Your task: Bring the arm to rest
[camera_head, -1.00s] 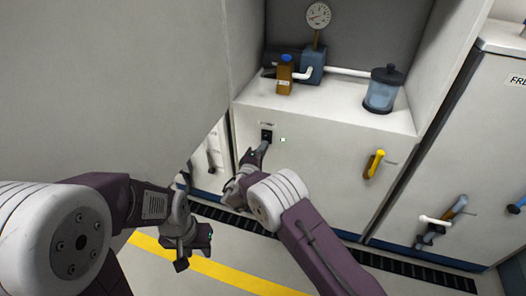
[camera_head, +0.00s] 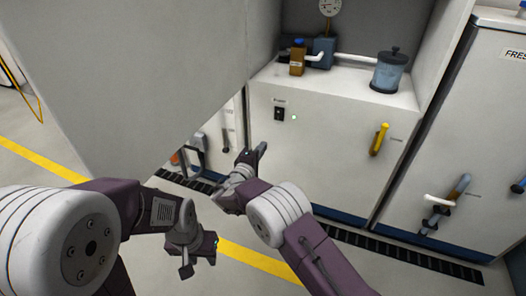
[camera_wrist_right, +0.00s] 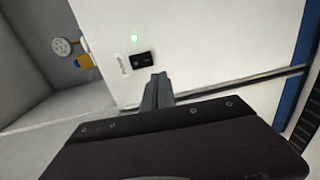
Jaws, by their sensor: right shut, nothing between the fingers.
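My right gripper (camera_head: 257,153) is in front of the white cabinet in the head view, apart from its front and below the black rocker switch (camera_head: 279,113). It is shut and empty; its fingers (camera_wrist_right: 157,91) show closed together in the right wrist view, with the switch (camera_wrist_right: 143,59) beyond them. A small green light (camera_head: 294,117) glows beside the switch. My left gripper (camera_head: 200,258) hangs low over the floor at the lower left of the head view; I cannot tell whether its fingers are open.
A yellow handle (camera_head: 379,139) is on the cabinet front. A brown bottle (camera_head: 297,60) and a blue jar (camera_head: 389,72) stand on its top. A large grey panel (camera_head: 130,80) fills the upper left. Floor with a yellow stripe (camera_head: 262,261) lies below.

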